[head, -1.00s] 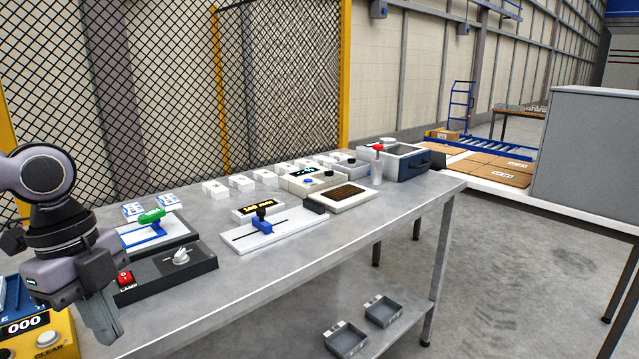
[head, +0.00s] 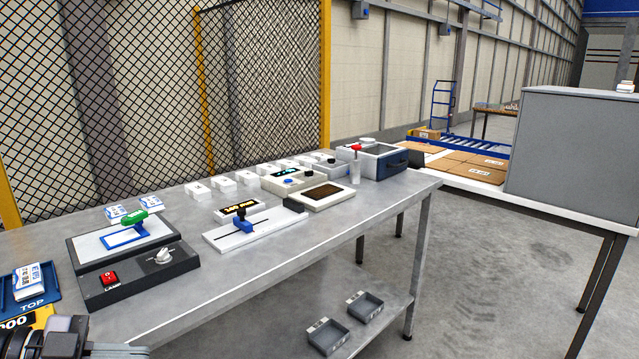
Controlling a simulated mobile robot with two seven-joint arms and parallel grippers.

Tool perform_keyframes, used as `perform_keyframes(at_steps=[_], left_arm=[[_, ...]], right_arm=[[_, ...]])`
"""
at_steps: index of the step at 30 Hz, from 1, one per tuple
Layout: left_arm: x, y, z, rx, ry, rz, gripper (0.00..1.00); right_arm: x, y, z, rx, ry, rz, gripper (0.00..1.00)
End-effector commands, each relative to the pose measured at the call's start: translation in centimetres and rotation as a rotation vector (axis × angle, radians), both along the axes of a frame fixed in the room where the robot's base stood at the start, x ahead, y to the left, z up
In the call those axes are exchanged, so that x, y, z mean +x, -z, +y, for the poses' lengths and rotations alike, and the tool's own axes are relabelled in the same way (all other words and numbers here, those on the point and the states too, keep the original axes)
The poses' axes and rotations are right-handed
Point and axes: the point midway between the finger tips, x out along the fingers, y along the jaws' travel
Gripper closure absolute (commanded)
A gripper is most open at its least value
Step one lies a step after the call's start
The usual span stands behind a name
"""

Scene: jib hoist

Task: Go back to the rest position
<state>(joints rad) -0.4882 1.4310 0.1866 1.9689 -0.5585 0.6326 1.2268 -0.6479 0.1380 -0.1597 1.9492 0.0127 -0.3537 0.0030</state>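No task object is named apart from my own arms. A dark and grey part of my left arm (head: 65,340) shows at the bottom left corner of the head view, low in front of the table (head: 330,240). Its fingertips cannot be made out clearly, so I cannot tell whether that gripper is open or shut. My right arm and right gripper are out of the picture.
A blue tray (head: 40,308) is at lower left. Floor on the right (head: 480,270) is clear.

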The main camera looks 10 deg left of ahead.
Motion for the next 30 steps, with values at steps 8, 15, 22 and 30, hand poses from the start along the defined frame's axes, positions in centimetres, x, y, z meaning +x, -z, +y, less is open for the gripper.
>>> perform_keyframes(at_steps=[8, 15, 22, 30], left_arm=[[0.2, 5.6, 1.8, -0.205, -0.374, -0.090, 1.00], [-1.7, 12.6, 1.8, -0.254, -0.696, -0.031, 1.00], [-5.4, 19.7, -1.6, -0.238, -0.931, 0.152, 1.00], [-9.6, 24.8, -8.4, -0.203, -1.029, 0.399, 1.00]], right_arm=[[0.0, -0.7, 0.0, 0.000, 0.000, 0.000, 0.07], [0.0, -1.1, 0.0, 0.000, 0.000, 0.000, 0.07], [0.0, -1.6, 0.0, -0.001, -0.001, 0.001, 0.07], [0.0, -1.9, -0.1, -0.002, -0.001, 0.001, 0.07]])
